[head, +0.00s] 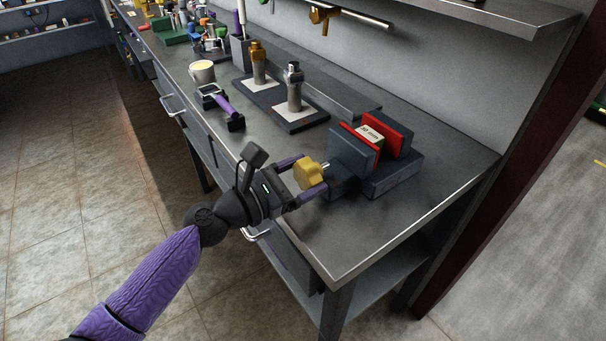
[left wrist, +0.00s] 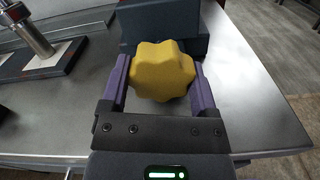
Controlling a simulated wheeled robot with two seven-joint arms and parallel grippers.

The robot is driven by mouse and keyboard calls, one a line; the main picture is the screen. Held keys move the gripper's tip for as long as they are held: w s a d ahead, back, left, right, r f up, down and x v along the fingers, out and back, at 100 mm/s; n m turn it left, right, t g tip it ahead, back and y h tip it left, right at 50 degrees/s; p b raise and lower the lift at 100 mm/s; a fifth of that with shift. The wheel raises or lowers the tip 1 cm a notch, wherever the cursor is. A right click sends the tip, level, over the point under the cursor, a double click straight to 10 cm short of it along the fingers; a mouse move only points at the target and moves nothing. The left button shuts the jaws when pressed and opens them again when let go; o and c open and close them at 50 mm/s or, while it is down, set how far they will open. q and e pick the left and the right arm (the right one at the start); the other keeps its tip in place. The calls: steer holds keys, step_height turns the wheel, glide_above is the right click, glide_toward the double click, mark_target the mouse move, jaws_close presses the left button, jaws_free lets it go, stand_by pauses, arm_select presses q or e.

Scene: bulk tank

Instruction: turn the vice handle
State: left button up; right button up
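The vice (head: 352,160) stands at the near end of the workbench, with dark grey jaws and red pads closed around a pale block marked in mm (head: 371,136). Its handle is a yellow lobed knob (head: 308,173) on the vice's left side. In the left wrist view the knob (left wrist: 163,72) fills the space between the fingers. My left gripper (head: 306,178) has one purple finger on each side of the knob, and both appear to touch it. The knob's far side and most of its shaft are hidden. My right gripper is not in view.
A purple-handled tool (head: 226,106) and a cup (head: 202,72) lie further along the bench (head: 375,222). A shelf with a rail hangs above. The bench's front corner is clear.

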arm_select(q)
steer(key=c, duration=0.4)
steer(key=shift+m, duration=0.6)
steer(key=shift+c, duration=0.4)
steer(key=m+b, duration=0.1)
steer(key=m, duration=0.2)
steer(key=shift+f, duration=0.1)
steer(key=m+b, duration=0.1)
steer(key=m, duration=0.3)
steer(key=shift+b, duration=0.3)
steer(key=m+b, duration=0.1)
steer(key=m, duration=0.3)
steer(key=shift+f+b, duration=0.1)
steer(key=shift+b, duration=0.3)
steer(key=m+b, duration=0.1)
steer(key=m, duration=0.2)
steer(key=m+b, duration=0.1)
steer(key=m, duration=0.2)
steer(key=m+b, duration=0.2)
steer(key=m, duration=0.2)
steer(key=m+b, duration=0.1)
steer(key=m, duration=0.2)
steer(key=shift+m+b, duration=0.45)
steer(key=shift+m, duration=0.15)
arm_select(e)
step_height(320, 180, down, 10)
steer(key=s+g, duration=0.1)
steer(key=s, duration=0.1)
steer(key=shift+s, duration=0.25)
